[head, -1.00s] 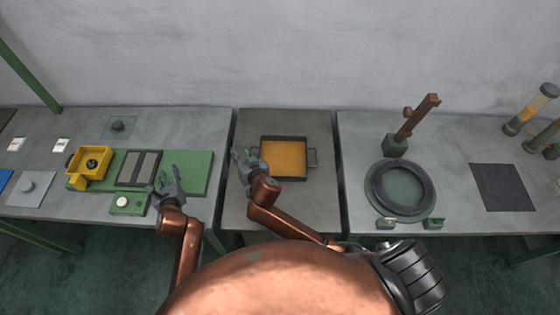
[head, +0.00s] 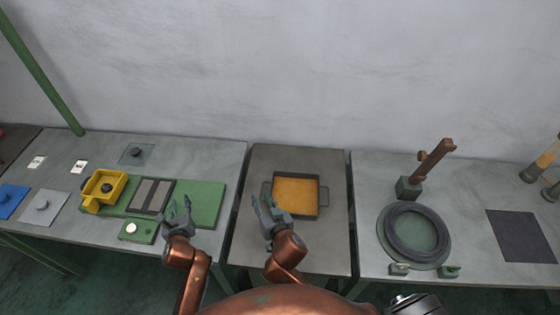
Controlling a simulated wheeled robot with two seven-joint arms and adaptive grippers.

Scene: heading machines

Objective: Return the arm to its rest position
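My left gripper (head: 177,215) is over the front edge of the left table, in front of the green board (head: 208,200) and right of the small green box with a white button (head: 138,230). Its fingers are spread apart with nothing seen between them. My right gripper (head: 266,208) is over the middle table, at the left front side of the dark tray with an orange floor (head: 322,205). Its fingers look apart and nothing shows between them. Both copper-coloured arms are bent and reach up from the bottom of the head view.
A yellow box (head: 119,186) and a dark two-strip panel (head: 151,196) sit on the left table. The right table holds a dark ring (head: 383,235), a rusty post (head: 432,162) and a black mat (head: 521,235). Narrow gaps separate the tables.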

